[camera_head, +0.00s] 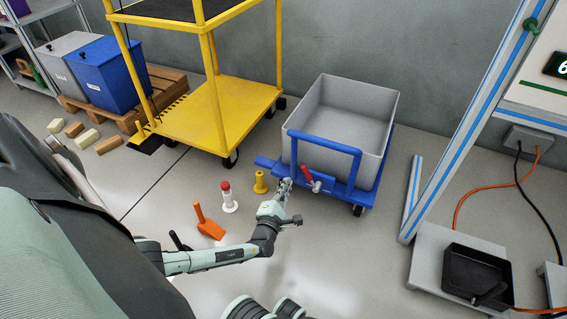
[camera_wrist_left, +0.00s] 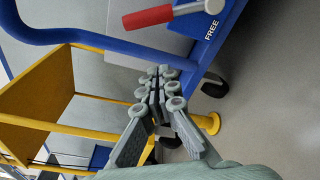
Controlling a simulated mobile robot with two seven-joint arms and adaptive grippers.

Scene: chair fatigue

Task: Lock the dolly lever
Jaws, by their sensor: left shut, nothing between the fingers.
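The blue dolly (camera_head: 332,146) carries a grey bin (camera_head: 352,112) and stands in the middle right of the head view. Its lever (camera_head: 306,173) has a red grip and sits on the dolly's near end. In the left wrist view the red lever (camera_wrist_left: 150,17) crosses the top edge on a metal rod, and the word FREE shows on the blue frame beside it. My left gripper (camera_head: 286,185) is just left of the lever and a little below it, apart from it. In the left wrist view the gripper's fingertips (camera_wrist_left: 160,84) are together and empty. My right gripper is not in view.
A yellow cart (camera_head: 225,112) stands left of the dolly. A yellow post (camera_head: 261,183), a red-topped white post (camera_head: 229,198) and an orange wedge (camera_head: 208,224) are on the floor near my left arm. A metal frame (camera_head: 445,160) stands right.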

